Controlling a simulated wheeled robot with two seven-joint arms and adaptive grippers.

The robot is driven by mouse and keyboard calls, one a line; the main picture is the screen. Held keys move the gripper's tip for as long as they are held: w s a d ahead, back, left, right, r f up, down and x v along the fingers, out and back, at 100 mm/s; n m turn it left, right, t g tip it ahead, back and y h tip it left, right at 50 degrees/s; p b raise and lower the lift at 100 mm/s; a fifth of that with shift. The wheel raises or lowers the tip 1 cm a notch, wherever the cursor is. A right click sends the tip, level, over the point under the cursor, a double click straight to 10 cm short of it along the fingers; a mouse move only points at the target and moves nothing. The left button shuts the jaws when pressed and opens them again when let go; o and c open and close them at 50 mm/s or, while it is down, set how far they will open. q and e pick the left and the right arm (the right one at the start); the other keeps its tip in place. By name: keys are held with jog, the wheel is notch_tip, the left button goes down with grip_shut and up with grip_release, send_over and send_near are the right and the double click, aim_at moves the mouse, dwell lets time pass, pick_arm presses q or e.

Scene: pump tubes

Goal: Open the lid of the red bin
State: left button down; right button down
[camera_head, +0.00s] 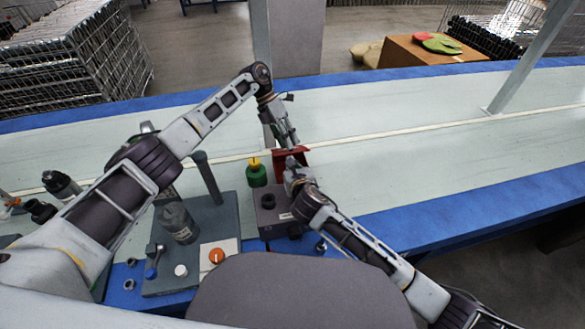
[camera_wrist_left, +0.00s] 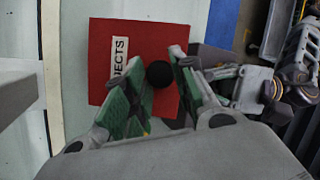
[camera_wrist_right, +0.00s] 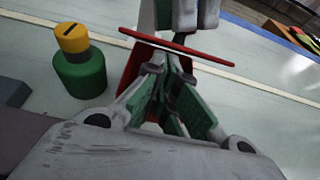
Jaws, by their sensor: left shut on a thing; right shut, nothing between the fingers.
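The red lid (camera_wrist_left: 150,33), with a white label ending in "JECTS", has a round black knob (camera_wrist_left: 160,74). My left gripper (camera_wrist_left: 160,82) is shut on this knob from above. In the right wrist view the lid (camera_wrist_right: 212,57) shows edge-on as a thin red plate over the red bin (camera_wrist_right: 131,72). My right gripper (camera_wrist_right: 171,72) is shut and empty, in front of the bin and below the lid's edge; it hides much of the bin. In the head view both grippers meet around the bin (camera_head: 291,157); whether the lid still touches the rim is hidden.
A green bottle with a yellow cap (camera_head: 256,172) stands just left of the bin. A dark grey box (camera_head: 275,222) stands in front of it. A grey fixture board (camera_head: 218,222) with a post lies at left. The pale bench right of the bin (camera_head: 420,150) is clear.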

jog(key=shift+w+f, duration=0.1)
jog(key=shift+w, duration=0.05)
jog(key=shift+a, duration=0.1)
dwell(0.3)
jog(key=shift+w+r, duration=0.3)
jog(key=shift+r, duration=0.25)
pick_arm(q)
jog(key=shift+s+f, duration=0.1)
pick_arm(e)
jog(key=shift+w+a+r, duration=0.1)
jog(key=shift+w+r, duration=0.1)
jog(key=shift+r, duration=0.25)
pick_arm(q)
jog(key=shift+d, duration=0.1)
jog(key=c, duration=1.1)
grip_release()
jog(key=shift+f, duration=0.1)
jog(key=shift+c, duration=0.2)
